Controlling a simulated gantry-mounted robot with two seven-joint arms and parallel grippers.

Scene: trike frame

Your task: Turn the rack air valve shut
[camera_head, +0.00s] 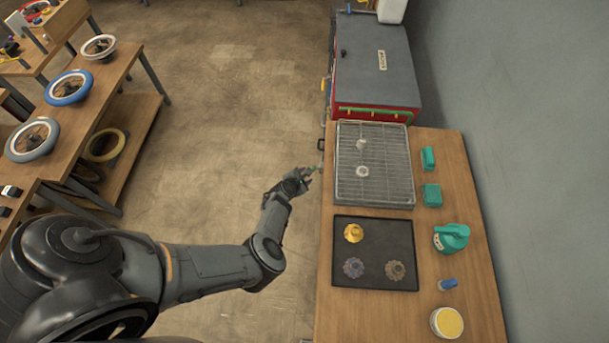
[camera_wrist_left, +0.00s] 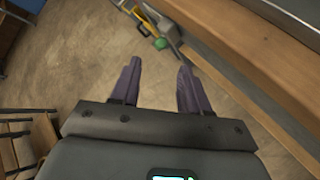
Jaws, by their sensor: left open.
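I cannot make out a rack air valve for sure in either view. In the left wrist view a small green knob-like part (camera_wrist_left: 160,43) shows beyond the fingertips, beside a grey fitting (camera_wrist_left: 170,31) and a yellow part (camera_wrist_left: 148,20); whether this is the valve I cannot tell. My left gripper (camera_head: 309,172) is beside the left edge of the wooden bench, over the floor. In the left wrist view its two purple-grey fingers (camera_wrist_left: 160,75) are apart with nothing between them. My right gripper is in neither view.
The wooden bench (camera_head: 456,300) holds a wire-grid tray (camera_head: 375,190), a dark tray (camera_head: 375,225) with three gear-like parts, and teal tools (camera_head: 452,238). A red cabinet (camera_head: 372,117) stands behind. A wheel shelf (camera_head: 120,65) stands far left. Open floor (camera_head: 220,120) lies between.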

